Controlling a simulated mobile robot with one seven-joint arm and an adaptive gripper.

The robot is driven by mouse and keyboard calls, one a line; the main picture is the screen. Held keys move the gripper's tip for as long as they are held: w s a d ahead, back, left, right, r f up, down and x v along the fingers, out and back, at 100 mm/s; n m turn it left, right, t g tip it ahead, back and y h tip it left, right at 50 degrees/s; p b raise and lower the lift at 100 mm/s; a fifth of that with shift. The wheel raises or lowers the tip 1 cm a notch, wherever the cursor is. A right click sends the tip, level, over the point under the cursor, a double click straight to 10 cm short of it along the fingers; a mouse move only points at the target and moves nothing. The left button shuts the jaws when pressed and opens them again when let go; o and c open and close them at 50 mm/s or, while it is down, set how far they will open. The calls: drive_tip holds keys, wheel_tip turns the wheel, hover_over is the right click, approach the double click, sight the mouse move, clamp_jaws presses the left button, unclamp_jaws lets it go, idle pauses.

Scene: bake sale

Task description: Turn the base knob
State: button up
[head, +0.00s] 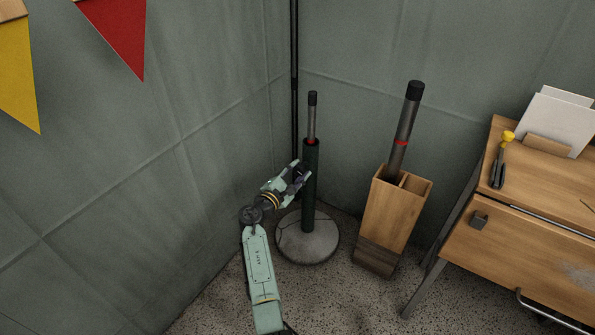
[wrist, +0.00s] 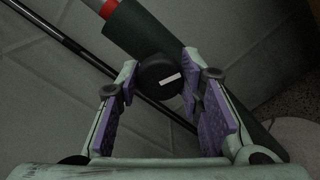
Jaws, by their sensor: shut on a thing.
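A stand with a dark green tube (head: 310,205), a grey inner pole (head: 311,122) and a round pale base (head: 308,246) stands upright near the wall corner. The base knob (wrist: 158,76) is a round black knob with a white mark on its face, on the side of the green tube. My gripper (head: 300,175) reaches the tube from the left, at the knob's height. In the wrist view my gripper (wrist: 160,67) has its purple-padded fingers on either side of the knob, shut on it. In the head view the fingers hide most of the knob.
A wooden holder (head: 391,213) with a black-capped pole (head: 406,125) stands right of the stand. A wooden desk (head: 525,240) is at the far right. A thin dark pole (head: 294,70) is behind the stand. Walls close in the corner; red and yellow pennants hang upper left.

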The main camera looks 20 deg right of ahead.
drive_tip(key=shift+r, duration=0.1)
drive_tip(key=o, duration=1.2)
drive_tip(key=shift+c, duration=0.2)
wheel_tip(320, 180, up, 10)
